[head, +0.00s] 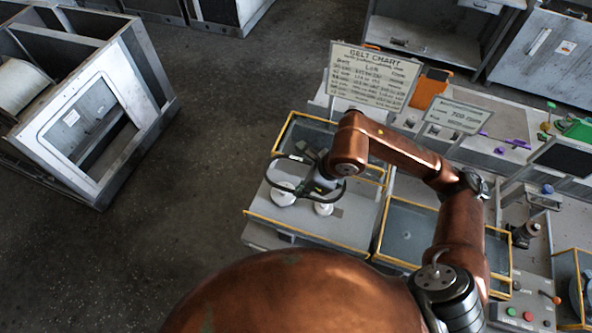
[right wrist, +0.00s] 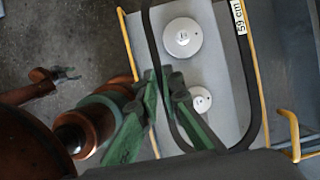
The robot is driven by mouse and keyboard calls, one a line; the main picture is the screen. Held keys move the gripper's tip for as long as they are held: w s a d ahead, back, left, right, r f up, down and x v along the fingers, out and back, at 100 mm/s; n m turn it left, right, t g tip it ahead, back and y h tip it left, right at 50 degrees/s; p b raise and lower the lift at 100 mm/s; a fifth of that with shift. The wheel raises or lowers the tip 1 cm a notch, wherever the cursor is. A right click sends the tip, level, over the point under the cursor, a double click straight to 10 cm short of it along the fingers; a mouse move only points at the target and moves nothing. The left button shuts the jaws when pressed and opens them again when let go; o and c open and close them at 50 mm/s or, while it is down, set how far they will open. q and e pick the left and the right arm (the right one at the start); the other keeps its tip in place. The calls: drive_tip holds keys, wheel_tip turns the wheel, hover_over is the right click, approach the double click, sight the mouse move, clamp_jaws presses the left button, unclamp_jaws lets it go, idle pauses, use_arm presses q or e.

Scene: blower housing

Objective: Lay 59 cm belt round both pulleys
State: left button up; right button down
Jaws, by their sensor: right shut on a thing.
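The black belt (head: 276,187) is a loose loop at the grey pulley plate (head: 335,229); its "59 cm" tag shows in the right wrist view (right wrist: 239,17). My right gripper (head: 318,184) is shut on one side of the belt, between its green fingers in the wrist view (right wrist: 164,88). Two white pulleys, a larger one (right wrist: 182,38) and a smaller one (right wrist: 201,100), stand on the plate. From the wrist they appear inside the loop; the belt's height above the plate is unclear. A small copper arm end, perhaps my left gripper (right wrist: 68,73), shows far off, jaws unclear.
A belt chart sign (head: 372,77) stands behind the plate, with a smaller sign (head: 455,115) to its right. Yellow-edged trays (head: 408,228) adjoin the plate on the right. A button panel (head: 522,308) is at lower right. Open floor (head: 150,245) lies left.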

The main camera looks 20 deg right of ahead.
use_arm(q)
drive_tip(key=s+f+b, duration=0.2)
drive_tip(key=s, duration=0.3)
drive_tip(key=w+f+b, duration=0.1)
drive_tip(key=w+f, duration=0.1)
drive_tip(key=w, duration=0.6)
use_arm(e)
drive_tip(key=f, duration=0.4)
drive_tip(key=f+b, duration=0.1)
drive_tip(key=f, duration=0.4)
drive_tip(key=w+f+b, duration=0.1)
drive_tip(key=f, duration=0.3)
drive_tip(key=shift+a+f, duration=0.1)
drive_tip(key=shift+f, duration=0.3)
drive_tip(key=shift+s+f+b, duration=0.25)
drive_tip(key=shift+f+b, duration=0.2)
drive_tip(key=shift+b, duration=0.35)
drive_tip(key=shift+w, duration=0.1)
use_arm(q)
drive_tip(key=s+f, duration=0.4)
drive_tip(key=s, duration=0.1)
drive_tip(key=shift+b, duration=0.35)
